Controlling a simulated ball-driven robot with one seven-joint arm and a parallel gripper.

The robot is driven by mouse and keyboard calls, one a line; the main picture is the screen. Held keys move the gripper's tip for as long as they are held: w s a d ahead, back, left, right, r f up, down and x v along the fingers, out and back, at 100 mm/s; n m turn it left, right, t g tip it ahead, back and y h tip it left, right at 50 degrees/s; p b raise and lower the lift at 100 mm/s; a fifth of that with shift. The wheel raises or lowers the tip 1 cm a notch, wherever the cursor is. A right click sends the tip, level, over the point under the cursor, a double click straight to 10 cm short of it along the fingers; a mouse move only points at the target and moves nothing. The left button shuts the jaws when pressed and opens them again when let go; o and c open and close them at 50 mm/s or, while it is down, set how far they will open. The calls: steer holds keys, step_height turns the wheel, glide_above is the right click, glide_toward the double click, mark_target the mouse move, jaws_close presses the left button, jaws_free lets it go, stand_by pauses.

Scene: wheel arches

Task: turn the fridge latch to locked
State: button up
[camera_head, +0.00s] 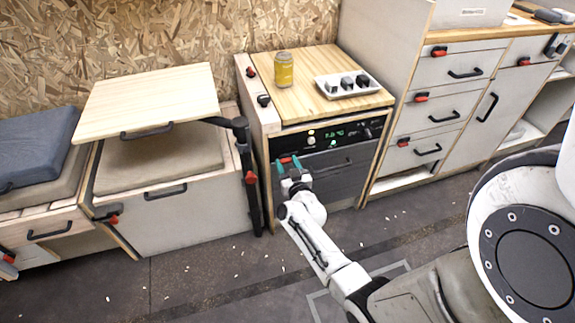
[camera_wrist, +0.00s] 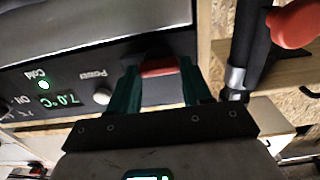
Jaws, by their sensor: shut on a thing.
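The fridge (camera_head: 335,175) is a dark-fronted unit under a wooden counter, with a lit control panel (camera_head: 330,134) along its top. My gripper (camera_head: 289,161) is at the upper left of the fridge front, with its teal fingers against that corner. In the wrist view my gripper (camera_wrist: 160,80) has its fingers on either side of the red fridge latch (camera_wrist: 160,67) and is shut on it. The latch lies roughly level across the wrist picture, beside the panel's power knob (camera_wrist: 102,96). The fingers hide its ends, and I cannot tell whether it is locked.
A raised wooden flap table (camera_head: 150,98) with a dark post (camera_head: 247,175) is close left of the fridge. Drawers (camera_head: 425,110) stand to the right. The floor in front is mostly clear.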

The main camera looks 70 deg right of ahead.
steer(key=shift+c, duration=1.3)
steer(key=shift+m, duration=0.3)
steer(key=m+b, duration=0.1)
steer(key=m, duration=0.2)
steer(key=shift+f+m, duration=0.1)
steer(key=shift+m, duration=0.2)
steer(key=m+b, duration=0.1)
steer(key=m, duration=0.3)
steer(key=shift+s+d+m, duration=0.1)
steer(key=shift+s+m, duration=0.05)
steer(key=shift+m, duration=0.15)
steer(key=m+b, duration=0.1)
steer(key=m, duration=0.3)
steer(key=shift+f+m, duration=0.15)
steer(key=shift+m, duration=0.15)
steer(key=shift+s+f+m+b, duration=0.1)
steer(key=shift+m+b, duration=0.45)
steer(key=shift+m, duration=1.65)
